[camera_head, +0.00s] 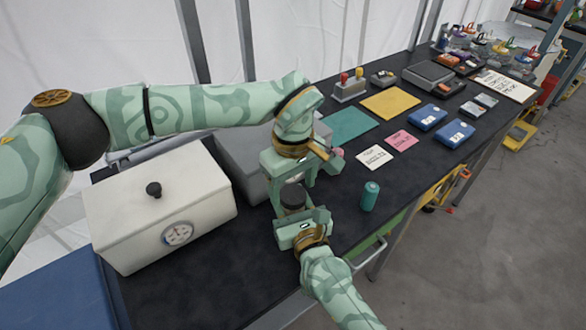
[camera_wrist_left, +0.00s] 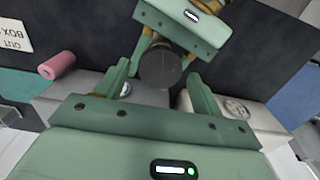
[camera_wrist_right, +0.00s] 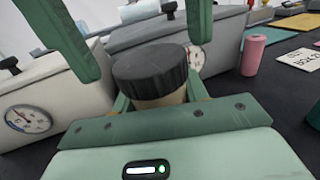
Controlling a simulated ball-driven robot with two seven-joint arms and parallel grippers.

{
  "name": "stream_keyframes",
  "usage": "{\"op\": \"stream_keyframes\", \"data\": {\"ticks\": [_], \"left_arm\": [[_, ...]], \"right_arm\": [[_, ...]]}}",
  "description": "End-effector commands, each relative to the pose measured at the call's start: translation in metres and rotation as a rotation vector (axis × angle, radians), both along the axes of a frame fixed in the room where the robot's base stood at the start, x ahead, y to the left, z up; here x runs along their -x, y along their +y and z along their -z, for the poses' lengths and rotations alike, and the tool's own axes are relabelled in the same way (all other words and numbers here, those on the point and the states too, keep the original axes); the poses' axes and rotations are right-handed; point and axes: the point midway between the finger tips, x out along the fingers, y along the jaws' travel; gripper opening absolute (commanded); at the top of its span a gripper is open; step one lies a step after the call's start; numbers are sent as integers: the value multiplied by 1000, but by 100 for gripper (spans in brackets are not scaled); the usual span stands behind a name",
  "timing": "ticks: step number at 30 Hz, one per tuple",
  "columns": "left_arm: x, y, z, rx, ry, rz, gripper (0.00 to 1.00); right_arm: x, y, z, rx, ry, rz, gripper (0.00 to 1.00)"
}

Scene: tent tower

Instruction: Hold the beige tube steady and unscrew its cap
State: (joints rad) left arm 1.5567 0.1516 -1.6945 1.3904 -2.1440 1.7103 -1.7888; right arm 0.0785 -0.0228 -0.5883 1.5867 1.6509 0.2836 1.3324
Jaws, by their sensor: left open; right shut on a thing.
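The beige tube (camera_wrist_right: 160,101) stands upright with its dark ribbed cap (camera_wrist_right: 150,70) on top; the cap also shows in the head view (camera_head: 292,195) and from above in the left wrist view (camera_wrist_left: 160,68). My right gripper (camera_wrist_right: 158,98) is shut on the tube's body below the cap, and its fingers hide part of the tube. My left gripper (camera_wrist_left: 160,85) is open, pointing down, with one finger on each side of the cap and a gap to it. In the head view the left gripper (camera_head: 292,181) is just above the cap.
A white box (camera_head: 125,210) with a dial and a grey box (camera_head: 232,160) stand behind and left. A teal tube (camera_head: 370,196) stands to the right, and a pink tube (camera_wrist_right: 253,55) stands near the note cards. Mats and blue boxes (camera_head: 428,117) lie farther right.

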Motion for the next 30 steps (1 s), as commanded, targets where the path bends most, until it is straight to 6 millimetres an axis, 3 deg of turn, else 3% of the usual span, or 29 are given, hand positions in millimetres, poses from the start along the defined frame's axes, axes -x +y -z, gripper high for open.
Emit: {"op": "stream_keyframes", "data": {"ticks": [4,12,13,18,21,27,30], "left_arm": [[0,0,12,1,-1,0,67],[0,0,14,0,-1,0,67],[0,0,14,0,-1,0,64],[0,0,14,0,-1,-1,22],[0,0,14,0,-1,-18,22],[0,0,14,0,-1,-263,22],[0,0,14,0,-1,-300,22]], "right_arm": [[0,0,0,0,0,0,0],[0,0,0,0,1,0,0],[0,0,0,0,1,0,0],[0,0,0,0,1,0,0],[0,0,0,0,1,0,0],[0,0,0,0,1,0,0],[0,0,0,0,1,-1,0]]}}
